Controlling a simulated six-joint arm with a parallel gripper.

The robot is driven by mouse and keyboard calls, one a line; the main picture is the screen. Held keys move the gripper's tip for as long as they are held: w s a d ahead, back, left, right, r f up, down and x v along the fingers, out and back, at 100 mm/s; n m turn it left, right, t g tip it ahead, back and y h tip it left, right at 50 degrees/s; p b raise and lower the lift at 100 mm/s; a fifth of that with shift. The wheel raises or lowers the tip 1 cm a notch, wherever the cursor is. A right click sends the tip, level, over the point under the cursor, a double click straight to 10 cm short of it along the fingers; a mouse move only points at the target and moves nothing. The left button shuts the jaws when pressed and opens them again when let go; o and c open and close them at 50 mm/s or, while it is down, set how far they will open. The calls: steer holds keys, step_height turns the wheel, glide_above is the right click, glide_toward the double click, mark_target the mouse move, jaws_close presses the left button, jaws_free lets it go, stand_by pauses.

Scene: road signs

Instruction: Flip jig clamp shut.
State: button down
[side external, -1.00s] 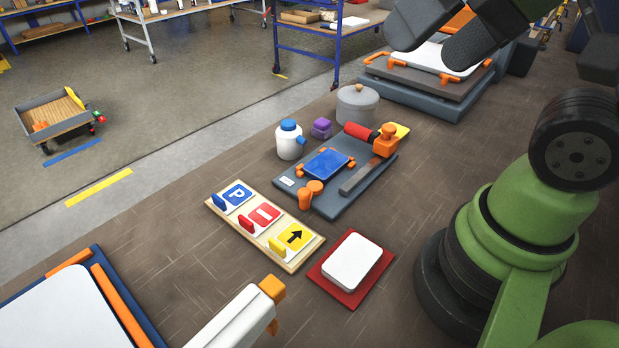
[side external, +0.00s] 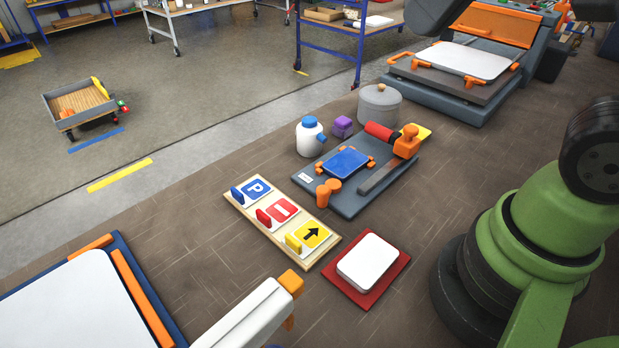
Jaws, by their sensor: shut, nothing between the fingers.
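The jig is a grey base plate (side external: 347,202) in the middle of the bench, with a blue plate (side external: 345,162) on it between small orange holders. A clamp with an orange block (side external: 407,142) and a red handle (side external: 380,131) is at its far right end. The handle points left, away from the block. A grey bar (side external: 376,180) runs beside the blue plate. An orange knobbed piece (side external: 328,190) is at the near left corner. My gripper's fingers are not visible; only a dark part of my arm shows at the top edge, apart from the jig.
A white bottle (side external: 310,138), purple block (side external: 342,127) and grey lidded pot (side external: 379,105) stand behind the jig. A sign board (side external: 328,258) and a red pad (side external: 393,282) with a white block are in front. A grey press (side external: 470,108) is at the back right.

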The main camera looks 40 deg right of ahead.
steer(key=w+a+f+n+g+h, duration=0.1)
steer(key=w+a+f+n+g, duration=0.2)
steer(key=w, duration=0.5)
steer(key=w+a+f+n+g+h, duration=0.1)
steer(key=w+a+f+n+g, duration=0.2)
steer(key=w+f, duration=0.4)
steer(key=w+a+f+n+g+h, duration=0.1)
steer(key=w+f+n, duration=0.1)
steer(key=w+f, duration=0.2)
step_height(320, 180, down, 3)
steer(key=shift+f+n+g+h, duration=0.2)
steer(key=shift+n+g+h, duration=0.1)
steer(key=shift+n+g, duration=0.1)
steer(key=x, duration=0.9)
steer(key=shift+s+f, duration=0.2)
steer(key=shift+f, duration=0.15)
steer(key=shift+s+d+f, duration=0.2)
steer(key=shift+s+d, duration=0.15)
steer(key=shift+s, duration=0.15)
steer(key=shift+s+d+f, duration=0.15)
steer(key=shift+s+d, duration=0.2)
steer(key=shift+s, duration=0.15)
steer(key=shift+s+d+f, duration=0.15)
steer(key=shift+s+d, duration=0.25)
steer(key=shift+s, duration=0.2)
